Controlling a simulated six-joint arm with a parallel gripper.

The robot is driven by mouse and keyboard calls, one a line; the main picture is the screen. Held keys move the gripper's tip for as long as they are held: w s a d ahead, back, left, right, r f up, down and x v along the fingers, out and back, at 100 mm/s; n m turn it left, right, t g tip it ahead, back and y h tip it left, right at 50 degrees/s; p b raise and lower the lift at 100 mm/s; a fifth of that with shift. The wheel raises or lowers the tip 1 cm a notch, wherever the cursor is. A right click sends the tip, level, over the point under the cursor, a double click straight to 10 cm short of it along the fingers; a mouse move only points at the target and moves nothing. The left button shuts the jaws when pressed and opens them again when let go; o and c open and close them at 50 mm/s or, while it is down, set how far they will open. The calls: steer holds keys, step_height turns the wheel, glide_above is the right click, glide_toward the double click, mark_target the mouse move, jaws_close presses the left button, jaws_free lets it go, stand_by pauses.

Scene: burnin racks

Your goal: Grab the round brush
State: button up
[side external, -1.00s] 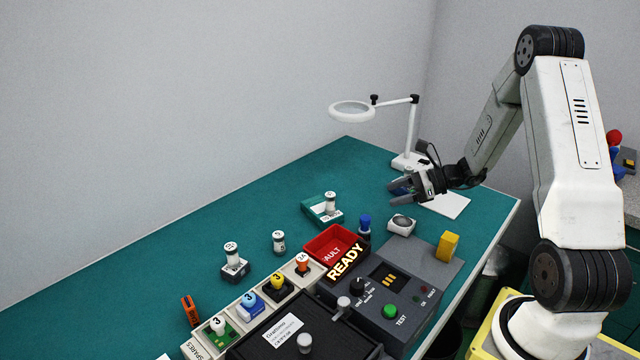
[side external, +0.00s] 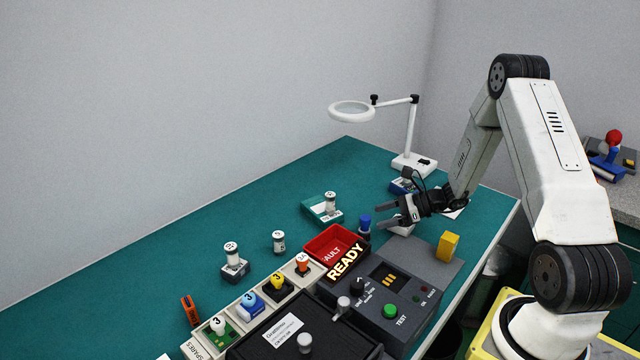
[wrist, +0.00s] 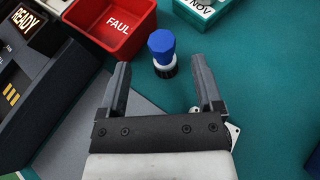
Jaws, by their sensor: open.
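The round brush (side external: 365,221) has a blue knob, a white collar and a dark base. It stands upright on the green mat beside the red tray. In the wrist view the brush (wrist: 162,47) is ahead of my gripper (wrist: 160,72), roughly between the lines of the two fingers and just beyond their tips. My gripper also shows in the side view (side external: 381,216), open and empty, to the right of the brush. The fingers appear apart from the brush.
The red FAULT tray (side external: 323,240) is close on the brush's left. The grey test console (side external: 400,283) and yellow block (side external: 447,246) are nearer the front. A magnifier lamp (side external: 411,160) stands behind. A white item (side external: 402,229) lies partly hidden under my gripper.

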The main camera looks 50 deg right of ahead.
mark_target(365, 217)
steer(key=shift+x, duration=2.6)
jaws_close()
